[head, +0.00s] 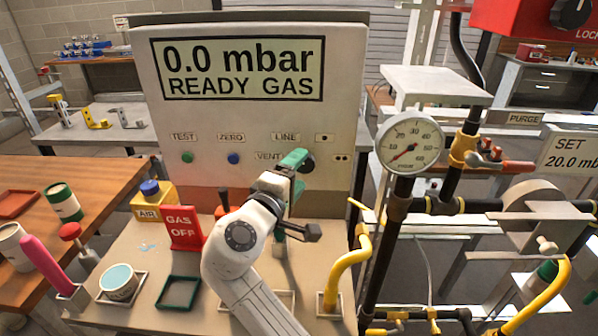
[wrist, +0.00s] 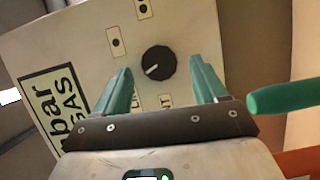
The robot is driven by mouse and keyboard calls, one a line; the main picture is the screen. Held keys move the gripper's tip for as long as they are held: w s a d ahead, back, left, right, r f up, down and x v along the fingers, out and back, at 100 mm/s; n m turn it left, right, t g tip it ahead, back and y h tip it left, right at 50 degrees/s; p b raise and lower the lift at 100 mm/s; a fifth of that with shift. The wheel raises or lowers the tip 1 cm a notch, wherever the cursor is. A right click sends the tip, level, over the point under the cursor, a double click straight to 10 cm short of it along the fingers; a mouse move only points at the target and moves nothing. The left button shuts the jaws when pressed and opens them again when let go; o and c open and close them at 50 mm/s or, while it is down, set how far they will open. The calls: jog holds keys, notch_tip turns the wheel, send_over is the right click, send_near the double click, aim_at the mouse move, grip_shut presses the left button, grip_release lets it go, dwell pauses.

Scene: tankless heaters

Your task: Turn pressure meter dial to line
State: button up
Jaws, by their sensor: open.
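The pressure meter (head: 240,100) is a pale box whose screen reads 0.0 mbar, READY GAS. Its black round dial (wrist: 159,62) shows in the wrist view, with a white mark pointing to the lower left. In the head view the dial (head: 309,165) is partly hidden by my gripper (head: 294,160). My gripper (wrist: 160,70) is open, its green fingers on either side of the dial with gaps visible. How deep the fingers reach is unclear. The LINE label (head: 286,137) shows in the head view; in the wrist view it is partly hidden near the left finger.
A green bar (wrist: 285,98) juts in at the right of the wrist view. A round gauge (head: 410,143) and yellow pipe (head: 350,262) stand right of the meter. A red GAS OFF sign (head: 184,228) and yellow AIR bottle (head: 152,200) stand left of my arm.

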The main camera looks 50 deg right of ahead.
jog(key=b+v, duration=0.1)
jog(key=v, duration=0.8)
jog(key=shift+a, duration=0.2)
jog(key=shift+s, duration=0.1)
